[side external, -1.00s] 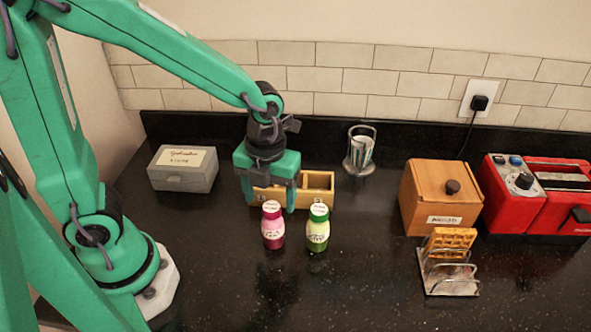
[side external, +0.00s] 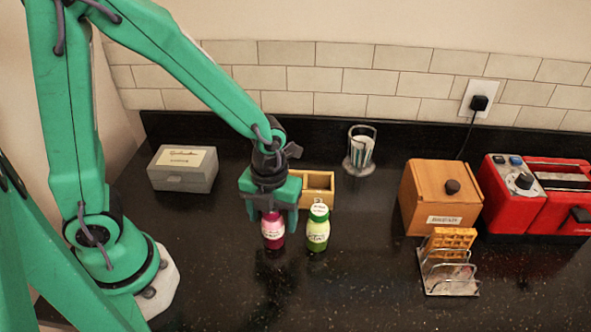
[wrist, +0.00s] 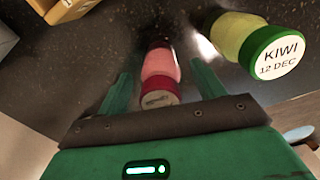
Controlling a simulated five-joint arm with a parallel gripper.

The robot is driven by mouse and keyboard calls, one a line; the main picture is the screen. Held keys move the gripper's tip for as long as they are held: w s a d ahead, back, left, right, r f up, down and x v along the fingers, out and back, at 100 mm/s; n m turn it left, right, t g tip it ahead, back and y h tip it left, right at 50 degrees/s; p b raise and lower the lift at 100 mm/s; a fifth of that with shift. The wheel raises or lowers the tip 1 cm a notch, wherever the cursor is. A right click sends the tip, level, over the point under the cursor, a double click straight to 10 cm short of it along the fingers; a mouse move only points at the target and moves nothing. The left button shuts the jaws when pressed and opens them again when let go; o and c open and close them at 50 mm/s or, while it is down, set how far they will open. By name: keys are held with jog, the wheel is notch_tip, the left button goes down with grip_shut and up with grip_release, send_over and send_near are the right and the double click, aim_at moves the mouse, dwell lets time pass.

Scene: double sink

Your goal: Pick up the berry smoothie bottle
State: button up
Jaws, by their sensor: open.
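The berry smoothie bottle (side external: 273,231), pink with a dark red cap, stands upright on the black counter. Its cap is hidden by my gripper in the side view. In the wrist view the berry bottle (wrist: 160,72) lies between my two open fingers. My gripper (side external: 271,222) is open, pointing down over the bottle's top, with a finger on either side; in the wrist view my gripper (wrist: 163,85) shows no clear contact with it. A green kiwi bottle (side external: 317,230) stands close to the right; its cap label reads "KIWI 12 DEC" in the wrist view (wrist: 277,55).
A wooden divided box (side external: 320,190) stands just behind the bottles. A grey box (side external: 183,170) is at left, a glass (side external: 361,147) at the back. A wooden bread box (side external: 440,197), wire rack (side external: 450,272) and red toaster (side external: 545,195) are at right. The front counter is clear.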

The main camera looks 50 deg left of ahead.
jog(key=shift+f, duration=0.2)
dwell(0.4)
jog(key=c, duration=1.2)
jog(key=shift+r, duration=0.15)
jog(key=shift+w+r, duration=0.1)
jog(key=shift+r, duration=1.05)
jog(key=shift+d+r, duration=0.15)
jog(key=shift+r, duration=0.75)
jog(key=s+d+r, duration=0.2)
jog(key=s, duration=0.1)
jog(key=s+d+r, duration=0.2)
jog(key=s+d, duration=0.1)
jog(key=s+d+r, duration=0.2)
jog(key=shift+s+d+r, duration=0.3)
jog(key=shift+s+r, duration=0.05)
jog(key=shift+s, duration=0.05)
